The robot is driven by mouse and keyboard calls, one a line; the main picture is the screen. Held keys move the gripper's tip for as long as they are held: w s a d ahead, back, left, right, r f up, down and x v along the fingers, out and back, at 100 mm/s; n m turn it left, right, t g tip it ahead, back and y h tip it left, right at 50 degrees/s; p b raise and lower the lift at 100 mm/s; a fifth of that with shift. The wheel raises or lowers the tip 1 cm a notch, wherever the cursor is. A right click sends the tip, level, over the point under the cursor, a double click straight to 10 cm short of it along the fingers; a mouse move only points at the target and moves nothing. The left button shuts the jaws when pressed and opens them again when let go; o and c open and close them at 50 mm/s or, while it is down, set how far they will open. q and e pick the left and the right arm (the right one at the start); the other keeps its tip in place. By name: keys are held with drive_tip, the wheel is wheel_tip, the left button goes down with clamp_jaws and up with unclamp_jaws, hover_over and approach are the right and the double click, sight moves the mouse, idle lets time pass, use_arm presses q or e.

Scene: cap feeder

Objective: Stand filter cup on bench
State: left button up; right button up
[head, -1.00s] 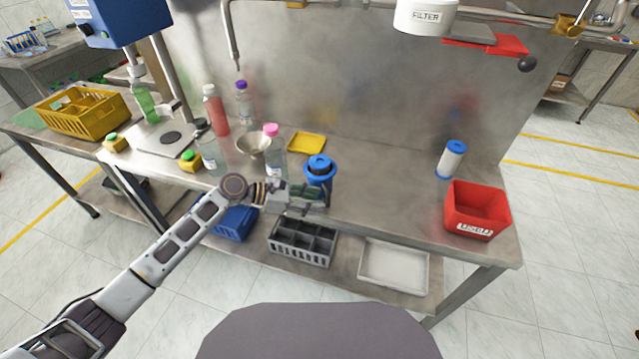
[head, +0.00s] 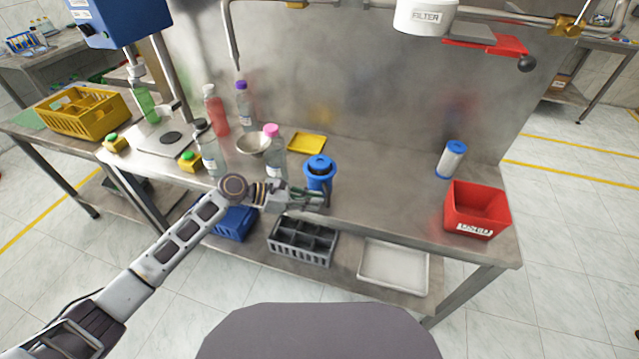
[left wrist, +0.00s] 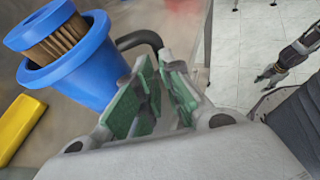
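The filter cup (head: 320,175) is blue with a dark handle and stands upright at the front edge of the bench (head: 385,210). In the left wrist view, the cup (left wrist: 85,65) holds a brown pleated filter. My left gripper (head: 318,198) is at the handle side of the cup. Its green-padded fingers (left wrist: 163,85) are apart in the left wrist view, with the handle (left wrist: 143,38) running in behind their tips. Whether the pads touch the handle is hidden. An arm that looks like my right one, with its gripper (left wrist: 268,76), shows small at the right of the left wrist view.
Bottles (head: 272,152), a metal bowl (head: 252,144) and a yellow tray (head: 307,142) stand left of and behind the cup. A red bin (head: 478,208) and a white-blue cartridge (head: 452,158) are at the right. The bench between cup and cartridge is clear.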

use_arm(q)
drive_tip(key=o, duration=0.6)
drive_tip(key=shift+a, duration=0.15)
